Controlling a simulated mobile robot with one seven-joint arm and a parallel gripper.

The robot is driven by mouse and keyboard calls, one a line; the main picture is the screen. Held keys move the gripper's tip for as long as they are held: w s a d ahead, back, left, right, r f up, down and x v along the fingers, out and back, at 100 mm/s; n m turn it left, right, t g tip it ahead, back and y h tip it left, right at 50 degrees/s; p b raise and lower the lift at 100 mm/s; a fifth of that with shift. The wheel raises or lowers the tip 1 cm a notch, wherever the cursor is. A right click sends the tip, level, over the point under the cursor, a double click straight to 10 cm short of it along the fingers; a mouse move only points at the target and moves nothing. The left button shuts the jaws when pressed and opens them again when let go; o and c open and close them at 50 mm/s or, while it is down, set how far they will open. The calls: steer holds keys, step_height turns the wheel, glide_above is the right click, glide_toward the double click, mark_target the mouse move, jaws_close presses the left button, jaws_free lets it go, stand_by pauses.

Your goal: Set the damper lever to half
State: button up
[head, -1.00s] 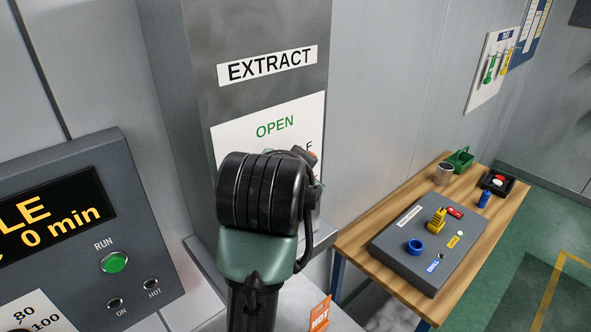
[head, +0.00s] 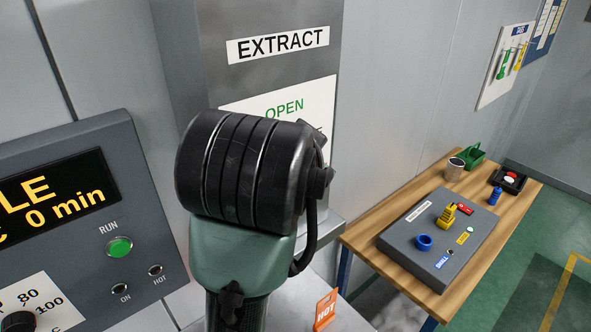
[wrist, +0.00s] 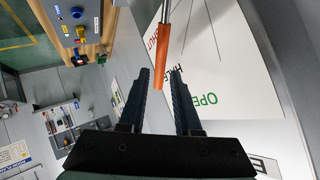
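The damper lever (wrist: 163,50) has an orange handle on a metal rod and shows in the wrist view in front of the white plate (wrist: 221,52). The plate reads SHUT, HALF and OPEN. In this slanted view the handle appears between SHUT and HALF; I cannot tell its exact setting. My gripper (wrist: 160,76) is open, with the handle's end appearing between its two fingertips and a gap showing on either side. I cannot tell how deep the handle sits. In the head view my wrist hides the lever and most of the plate (head: 311,97) under the EXTRACT label.
A control panel (head: 82,215) with a green RUN button stands at the left. An orange HOT tag (head: 326,309) is below the column. A wooden table (head: 398,275) at the right bears a grey box (head: 400,243) and small items.

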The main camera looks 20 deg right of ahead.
steer(key=v, duration=0.7)
steer(key=shift+s+a+r, duration=0.15)
steer(key=shift+s, duration=0.05)
step_height(320, 180, up, 7)
steer(key=w+a+n+t+h+b, duration=0.1)
steer(key=w+a+n+t+b, duration=0.2)
steer(key=n+t+b, duration=0.45)
steer(key=s+a+r+n+t+y+b, duration=0.1)
steer(key=s+a+r+n+t+y, duration=0.3)
steer(key=s+a+t, duration=0.4)
steer(key=r+t+y, duration=0.1)
steer(key=y, duration=0.1)
steer(key=shift+t+y+b, duration=0.3)
steer(key=shift+t+b, duration=0.05)
steer(key=shift+b, duration=0.05)
steer(key=shift+r+n, duration=0.1)
steer(key=shift+n, duration=0.15)
